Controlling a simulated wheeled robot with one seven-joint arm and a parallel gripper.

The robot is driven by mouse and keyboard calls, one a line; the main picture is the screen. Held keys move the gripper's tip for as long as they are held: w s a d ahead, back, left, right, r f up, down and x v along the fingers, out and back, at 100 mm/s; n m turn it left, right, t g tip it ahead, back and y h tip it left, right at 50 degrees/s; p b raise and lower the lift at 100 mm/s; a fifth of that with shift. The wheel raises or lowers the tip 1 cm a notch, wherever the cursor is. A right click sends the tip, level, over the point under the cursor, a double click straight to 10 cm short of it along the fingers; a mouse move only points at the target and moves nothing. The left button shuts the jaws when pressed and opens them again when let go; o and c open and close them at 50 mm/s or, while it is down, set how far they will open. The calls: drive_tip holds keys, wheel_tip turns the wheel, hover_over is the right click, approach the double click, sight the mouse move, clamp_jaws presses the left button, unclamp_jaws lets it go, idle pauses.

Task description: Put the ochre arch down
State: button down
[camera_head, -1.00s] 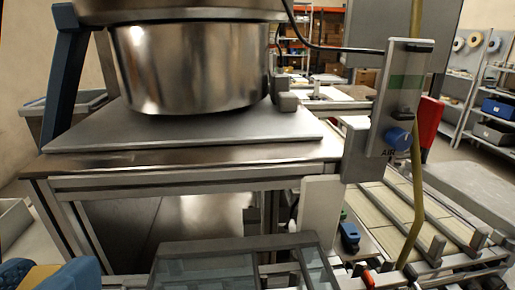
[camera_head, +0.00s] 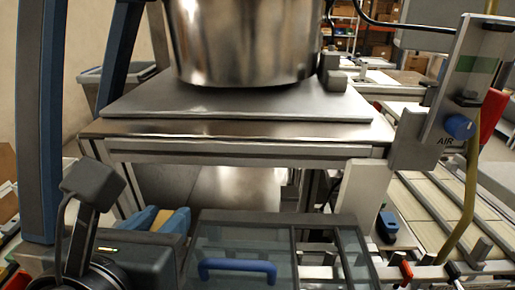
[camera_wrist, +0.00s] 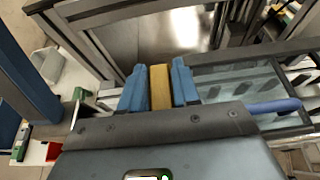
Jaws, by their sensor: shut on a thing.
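My gripper (camera_head: 158,217) is low at the left of the head view, with two blue fingers. It is shut on the ochre arch (camera_head: 161,221), a small yellow-brown strip between the fingers. In the wrist view my gripper (camera_wrist: 157,75) points away from the camera, and the ochre arch (camera_wrist: 160,90) shows between the two fingers. Only part of the arch shows, so its arch shape cannot be made out. I cannot tell whether anything touches it from below.
A metal table (camera_head: 115,128) bearing a large steel drum (camera_head: 245,40) stands ahead. A glass-lidded case (camera_head: 215,235) with a blue handle (camera_head: 237,266) lies right of my gripper. An AIR panel (camera_head: 458,85) and conveyor slats (camera_head: 425,200) are further right.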

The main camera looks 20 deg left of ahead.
drive_tip(key=shift+f, duration=0.65)
drive_tip(key=c, duration=0.8)
unclamp_jaws()
drive_tip(key=shift+r, duration=0.25)
drive_tip(key=v, duration=1.2)
drive_tip(key=shift+r, duration=0.3)
